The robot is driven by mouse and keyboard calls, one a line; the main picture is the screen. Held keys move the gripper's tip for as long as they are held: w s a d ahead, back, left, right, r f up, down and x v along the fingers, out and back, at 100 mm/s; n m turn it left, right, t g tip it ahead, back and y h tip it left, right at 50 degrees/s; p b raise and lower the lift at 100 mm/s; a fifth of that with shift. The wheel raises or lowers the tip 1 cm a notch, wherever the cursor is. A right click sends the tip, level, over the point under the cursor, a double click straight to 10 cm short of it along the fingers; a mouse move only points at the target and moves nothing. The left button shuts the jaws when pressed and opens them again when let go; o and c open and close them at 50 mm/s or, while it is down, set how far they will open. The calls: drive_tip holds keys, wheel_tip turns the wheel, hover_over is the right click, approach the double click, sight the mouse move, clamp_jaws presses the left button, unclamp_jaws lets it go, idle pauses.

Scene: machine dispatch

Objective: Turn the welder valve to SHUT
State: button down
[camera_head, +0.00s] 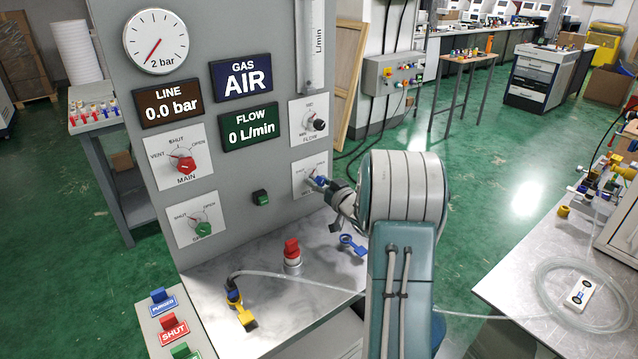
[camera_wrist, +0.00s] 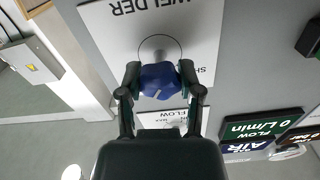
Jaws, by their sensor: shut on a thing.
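The welder valve is a blue knob (camera_wrist: 160,80) on a white plate (camera_wrist: 100,22) marked WELDER, which appears upside down in the wrist view. My gripper (camera_wrist: 161,84) has one finger on each side of the knob and is shut on it. A short white line shows on the knob's lower part. A partly covered SHUT label (camera_wrist: 206,71) is on the plate to the right of the knob. In the head view, my gripper (camera_head: 329,184) reaches the same plate (camera_head: 300,181) at the lower right of the grey panel, and the arm hides part of it.
Nearby are the FLOW knob (camera_head: 319,125), the red MAIN knob (camera_head: 186,164) and a green knob (camera_head: 203,228). The gauge (camera_head: 156,41) reads about zero; displays read LINE 0.0 bar, GAS AIR, FLOW 0. A red-topped fitting (camera_head: 292,254) and blue tag (camera_head: 352,244) are on the shelf below.

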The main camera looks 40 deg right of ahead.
drive_tip(key=n, duration=1.2)
drive_tip(key=shift+f+n, duration=0.1)
drive_tip(key=shift+n, duration=1.7)
drive_tip(key=shift+f, duration=0.1)
drive_tip(key=shift+c, duration=1.3)
unclamp_jaws()
drive_tip(key=shift+a, duration=0.1)
